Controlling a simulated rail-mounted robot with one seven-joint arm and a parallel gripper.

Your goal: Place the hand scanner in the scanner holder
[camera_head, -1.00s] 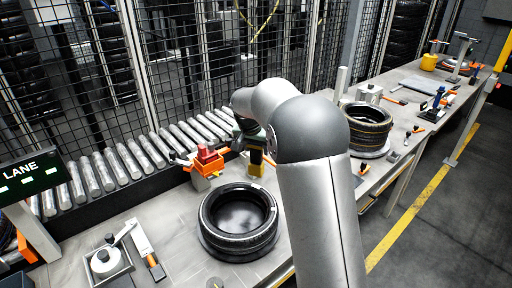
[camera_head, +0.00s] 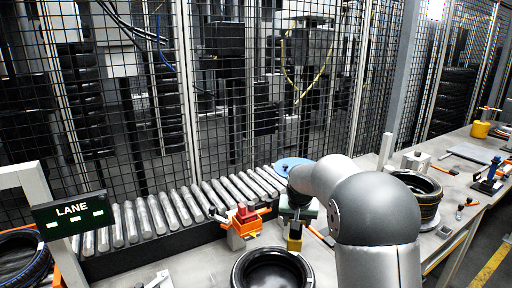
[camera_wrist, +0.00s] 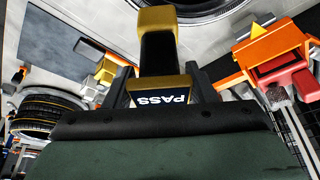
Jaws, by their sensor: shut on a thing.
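The hand scanner, black and yellow with a "PASS" label (camera_wrist: 158,97), is between the fingers of my gripper (camera_wrist: 163,82) in the wrist view. My gripper is shut on it, and its yellow end points away from my palm. In the head view the scanner (camera_head: 294,243) hangs below my gripper (camera_head: 295,224), above or at the bench beside the conveyor; I cannot tell if it touches. An orange stand with a red block (camera_head: 243,222) is just left of it, also in the wrist view (camera_wrist: 270,57). I cannot tell whether this stand is the scanner holder.
A black tyre (camera_head: 271,272) lies on the bench in front of the scanner. Stacked tyres (camera_head: 423,192) stand to the right. The roller conveyor (camera_head: 168,212) and mesh fence (camera_head: 235,100) run behind. A LANE sign (camera_head: 72,213) stands at left.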

